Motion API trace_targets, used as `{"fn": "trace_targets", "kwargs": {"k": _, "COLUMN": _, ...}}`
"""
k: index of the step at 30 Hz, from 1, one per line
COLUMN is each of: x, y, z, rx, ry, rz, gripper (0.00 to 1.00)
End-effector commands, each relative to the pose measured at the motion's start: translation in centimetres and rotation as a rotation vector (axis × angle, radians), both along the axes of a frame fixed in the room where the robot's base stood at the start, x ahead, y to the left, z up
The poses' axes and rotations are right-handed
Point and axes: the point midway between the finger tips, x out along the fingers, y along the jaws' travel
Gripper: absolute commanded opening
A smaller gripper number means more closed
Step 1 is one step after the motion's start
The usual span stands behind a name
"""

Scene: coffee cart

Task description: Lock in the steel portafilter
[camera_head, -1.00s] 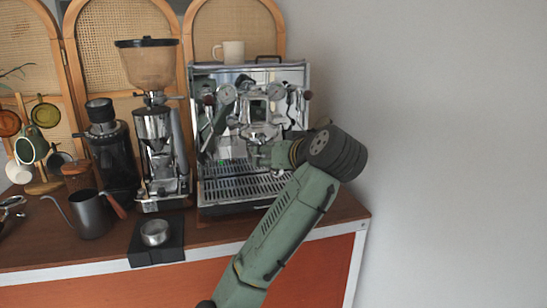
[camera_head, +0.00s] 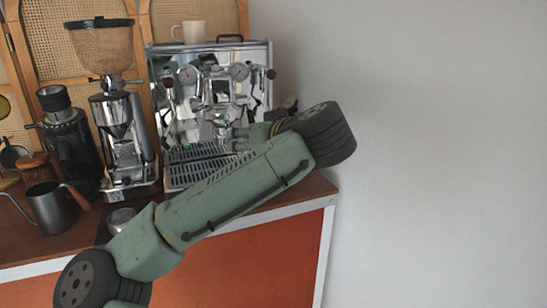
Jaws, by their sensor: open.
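The chrome espresso machine (camera_head: 163,62) stands at the back of the cart, its group head (camera_head: 218,92) at the front centre. My arm reaches across from the lower left, bends at the right and points back at the machine. My gripper (camera_head: 229,142) is small in the picture, below the group head and above the drip tray (camera_head: 186,178). Its fingers are open, hard to separate from the chrome behind. I cannot clearly pick out the steel portafilter; whether it is in the group head or between the fingers cannot be told.
A chrome grinder (camera_head: 113,110), a black grinder (camera_head: 72,145) and a grey kettle (camera_head: 50,208) stand left of the machine. A steel cup (camera_head: 121,218) is partly behind my arm. A white mug (camera_head: 190,32) sits on the machine. A bare wall (camera_head: 440,150) is at the right.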

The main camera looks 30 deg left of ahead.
Motion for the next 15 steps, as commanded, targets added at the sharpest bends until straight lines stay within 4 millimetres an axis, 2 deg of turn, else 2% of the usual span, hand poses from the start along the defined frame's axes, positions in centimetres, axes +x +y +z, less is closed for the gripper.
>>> {"fn": "trace_targets", "kwargs": {"k": 9, "x": -3.0, "y": -5.0, "z": 0.0, "rx": 0.007, "ry": 0.003, "rz": 0.002, "gripper": 0.49}}
{"fn": "trace_targets", "kwargs": {"k": 15, "x": -4.2, "y": -7.2, "z": 0.0, "rx": 0.003, "ry": 0.002, "rz": 0.001, "gripper": 0.49}}
